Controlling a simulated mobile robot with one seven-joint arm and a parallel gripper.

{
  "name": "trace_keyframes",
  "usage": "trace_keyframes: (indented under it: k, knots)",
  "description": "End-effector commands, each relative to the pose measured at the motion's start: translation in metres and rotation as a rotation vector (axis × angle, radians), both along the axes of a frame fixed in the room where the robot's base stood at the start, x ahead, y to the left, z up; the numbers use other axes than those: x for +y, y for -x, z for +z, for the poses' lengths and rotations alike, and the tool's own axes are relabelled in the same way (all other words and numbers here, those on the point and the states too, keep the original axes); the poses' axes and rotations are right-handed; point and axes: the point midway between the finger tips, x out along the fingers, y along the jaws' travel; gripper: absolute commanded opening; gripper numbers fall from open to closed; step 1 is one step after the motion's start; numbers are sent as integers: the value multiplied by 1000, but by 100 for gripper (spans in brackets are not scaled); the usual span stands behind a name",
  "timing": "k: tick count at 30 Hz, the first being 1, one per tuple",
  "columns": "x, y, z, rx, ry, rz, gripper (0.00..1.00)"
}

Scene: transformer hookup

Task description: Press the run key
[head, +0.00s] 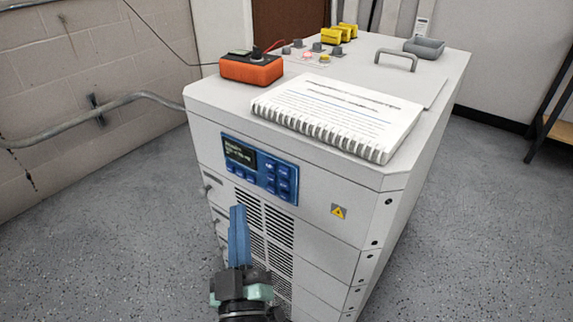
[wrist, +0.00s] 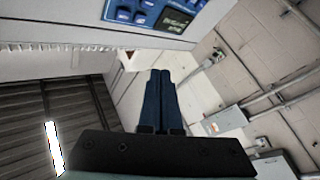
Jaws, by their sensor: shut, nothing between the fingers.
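A blue control panel (head: 260,169) is set in the upper front face of a grey cabinet (head: 330,230). It has a dark display (head: 240,154) with small text at its left and several blue keys (head: 279,179) at its right and below the display. The key labels are too small to read in the head view. My gripper (head: 238,210) is shut and empty, its blue fingers pointing up just below the panel's lower left part. In the wrist view my gripper (wrist: 160,75) has its fingers together, and the panel (wrist: 155,14) shows at the top edge, apart from the fingertips.
Vent slots (head: 264,225) are below the panel. A pipe (head: 80,125) runs along the left wall.

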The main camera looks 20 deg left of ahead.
Motion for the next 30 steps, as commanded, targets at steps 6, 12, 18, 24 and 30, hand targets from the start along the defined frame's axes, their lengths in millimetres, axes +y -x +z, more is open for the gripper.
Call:
trace_keyframes:
  k: [6,12,18,24,30]
  knots:
    - [0,0,0,0,0,-1,0]
    - [-3,-10,3,2,0,-2,0]
    - [-12,-34,7,3,-1,-2,0]
    - [-22,-61,5,2,-2,-2,0]
    - [-29,-77,3,-1,-1,-4,0]
